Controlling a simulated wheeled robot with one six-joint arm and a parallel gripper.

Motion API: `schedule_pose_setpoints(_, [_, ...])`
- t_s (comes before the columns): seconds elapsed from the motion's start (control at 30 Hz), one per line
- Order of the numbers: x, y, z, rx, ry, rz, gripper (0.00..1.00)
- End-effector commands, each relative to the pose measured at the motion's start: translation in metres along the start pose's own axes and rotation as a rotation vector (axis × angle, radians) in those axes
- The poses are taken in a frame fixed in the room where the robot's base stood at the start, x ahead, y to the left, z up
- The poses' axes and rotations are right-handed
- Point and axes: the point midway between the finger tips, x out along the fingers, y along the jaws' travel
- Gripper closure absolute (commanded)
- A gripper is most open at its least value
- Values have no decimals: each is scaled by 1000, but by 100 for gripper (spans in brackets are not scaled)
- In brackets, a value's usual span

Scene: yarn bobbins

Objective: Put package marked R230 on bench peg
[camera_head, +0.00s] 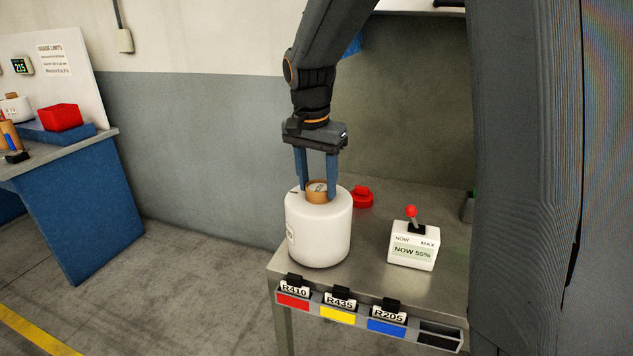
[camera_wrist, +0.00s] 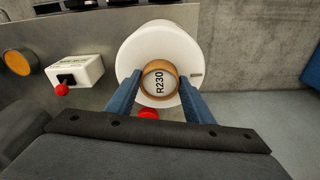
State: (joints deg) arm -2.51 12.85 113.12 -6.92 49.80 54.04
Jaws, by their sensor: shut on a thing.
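The package marked R230 (camera_head: 318,232) is a white yarn bobbin with a tan core tube. It is upright at the left edge of the metal bench (camera_head: 375,285). I cannot tell whether the package touches the bench top. No bench peg can be made out; a red round part (camera_head: 362,197) sits just behind the package.
A box reading NOW 55% with a red-knobbed lever (camera_head: 413,250) stands on the bench to the right. Tags R410, R435 and R205 (camera_head: 340,303) line the front rail. A blue table (camera_head: 75,200) with a red bin (camera_head: 60,117) stands at left. Open floor lies between.

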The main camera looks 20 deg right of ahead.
Motion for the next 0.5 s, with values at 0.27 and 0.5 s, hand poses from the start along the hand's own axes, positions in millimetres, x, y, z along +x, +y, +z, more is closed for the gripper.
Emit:
schedule_pose_setpoints(0.27, [0,-1,-1,0,2,-2,100])
schedule_pose_setpoints(0.5, [3,-1,0,0,2,-2,100])
